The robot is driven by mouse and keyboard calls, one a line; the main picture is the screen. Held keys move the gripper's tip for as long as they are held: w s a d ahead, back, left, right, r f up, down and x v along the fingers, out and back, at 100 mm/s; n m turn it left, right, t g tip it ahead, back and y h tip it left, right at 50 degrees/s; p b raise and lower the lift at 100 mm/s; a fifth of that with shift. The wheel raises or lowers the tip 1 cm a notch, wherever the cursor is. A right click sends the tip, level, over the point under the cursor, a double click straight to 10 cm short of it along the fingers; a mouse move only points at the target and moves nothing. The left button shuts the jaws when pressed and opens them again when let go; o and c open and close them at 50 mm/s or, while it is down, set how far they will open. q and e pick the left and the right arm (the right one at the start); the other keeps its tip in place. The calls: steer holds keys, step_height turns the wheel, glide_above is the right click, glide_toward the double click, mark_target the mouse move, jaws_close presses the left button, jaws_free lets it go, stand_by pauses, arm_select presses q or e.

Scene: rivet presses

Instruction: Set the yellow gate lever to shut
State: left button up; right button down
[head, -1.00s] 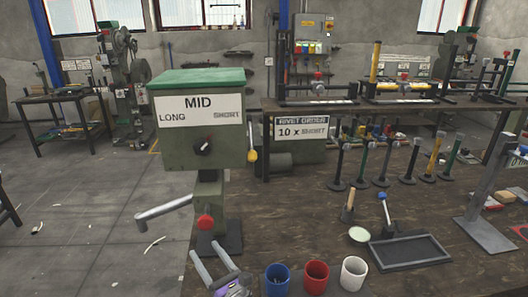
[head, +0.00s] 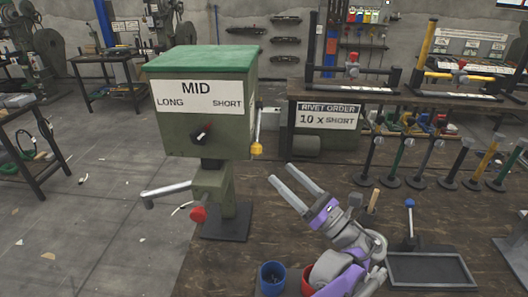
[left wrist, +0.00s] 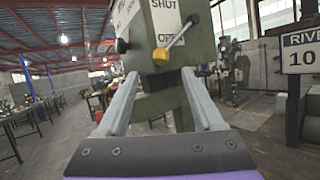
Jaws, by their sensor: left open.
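The yellow gate lever (head: 257,148) is on the right side of the green press (head: 203,125), its ball end hanging low. In the left wrist view the lever's yellow ball (left wrist: 167,57) is near, beside the OPEN label, whose end is covered; the shaft slants up to the right. The SHUT label (left wrist: 165,5) is above. My left gripper (head: 281,170) is open and empty, its fingertips just below and right of the lever in the head view. In the left wrist view the ball lies between and beyond the fingers, apart from them. My right gripper is not in view.
The press front reads MID, LONG and SHORT around a black knob (head: 202,133). A metal crank arm (head: 166,192) and a red knob (head: 198,215) are below. A blue cup (head: 272,277), a red cup and a dark tray (head: 430,270) are on the bench. Several upright posts stand at right.

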mark_target(260, 153)
arm_select(q)
steer(key=p+x, duration=0.1)
steer(key=x, duration=0.7)
steer(key=shift+w+a+r, duration=0.1)
steer(key=shift+w, duration=0.1)
jaws_close()
steer(key=shift+r, duration=0.1)
stand_by(1.0)
